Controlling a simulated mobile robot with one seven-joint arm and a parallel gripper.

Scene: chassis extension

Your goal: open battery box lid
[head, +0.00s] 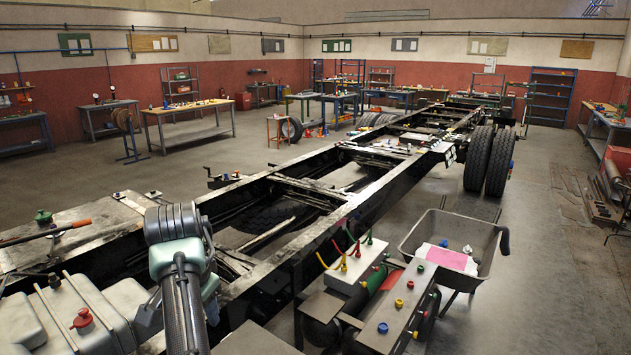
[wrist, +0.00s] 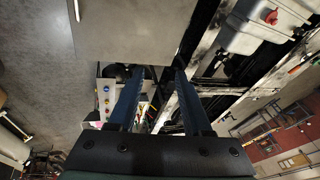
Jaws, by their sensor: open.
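A flat grey plate, which looks like the battery box lid (wrist: 125,32), fills the upper middle of the wrist view. It lies flat and appears closed. A thin pale strip runs along its left edge. Part of a dark grey flat top, likely the same lid (head: 252,342), shows at the bottom edge of the head view, beside the chassis rail. My gripper (wrist: 159,74) is open and empty in the wrist view. Its two blue fingers point toward the lid's near edge; I cannot tell the gap.
A white tank with a red cap (head: 84,319) lies left of my arm. The dark chassis rail (head: 290,245) runs away to the back right. A panel with coloured knobs (head: 400,305) and a wheelbarrow (head: 485,245) stand at right. Open floor (head: 570,290) lies beyond them.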

